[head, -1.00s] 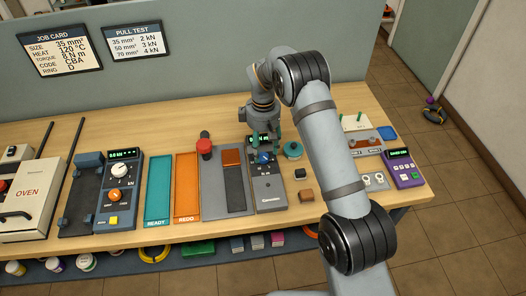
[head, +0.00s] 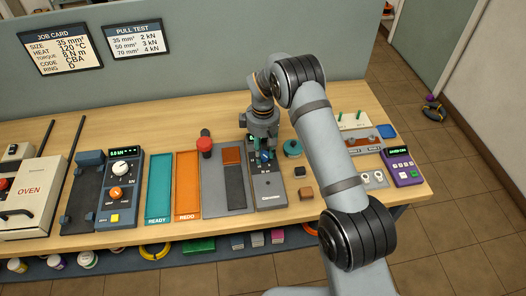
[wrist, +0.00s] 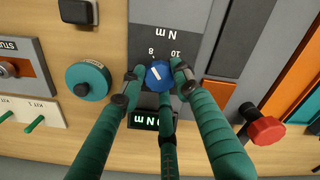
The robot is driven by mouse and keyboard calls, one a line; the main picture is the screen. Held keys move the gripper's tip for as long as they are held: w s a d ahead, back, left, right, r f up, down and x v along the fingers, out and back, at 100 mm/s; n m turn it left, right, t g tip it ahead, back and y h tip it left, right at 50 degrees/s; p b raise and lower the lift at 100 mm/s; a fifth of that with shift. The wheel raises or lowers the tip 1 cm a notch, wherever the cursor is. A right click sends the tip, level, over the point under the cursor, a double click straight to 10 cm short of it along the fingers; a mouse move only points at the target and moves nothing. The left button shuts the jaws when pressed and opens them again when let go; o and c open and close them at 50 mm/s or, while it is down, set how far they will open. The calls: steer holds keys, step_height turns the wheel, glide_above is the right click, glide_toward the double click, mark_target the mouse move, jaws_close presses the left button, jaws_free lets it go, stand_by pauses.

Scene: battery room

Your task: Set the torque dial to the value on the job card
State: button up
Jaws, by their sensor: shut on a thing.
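The job card (head: 61,48) hangs on the back panel at upper left; its torque line appears to read 8 N m. The torque dial (wrist: 158,75) is a blue knob with a white pointer line on a dark grey tool (head: 268,190). The numbers 8 and 10 show beside it in the wrist view; other marks are hidden by my fingers. The tool's green display (wrist: 150,121) is partly covered, and I read only "N m" clearly. My gripper (wrist: 156,80) has its green fingers closed around the dial; it also shows in the head view (head: 264,155).
A red knob (head: 205,145) stands to the left. Ready (head: 159,190) and redo (head: 187,186) trays lie further left. A purple device (head: 401,167) is at far right.

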mark_target(263, 154)
steer(key=c, duration=0.5)
steer(key=shift+f+m+b, duration=0.15)
steer(key=shift+m+b, duration=0.35)
steer(key=shift+b, duration=0.3)
steer(key=o, duration=1.1)
steer(key=shift+o, duration=0.2)
step_height(263, 154, up, 12)
steer(key=shift+r, duration=0.2)
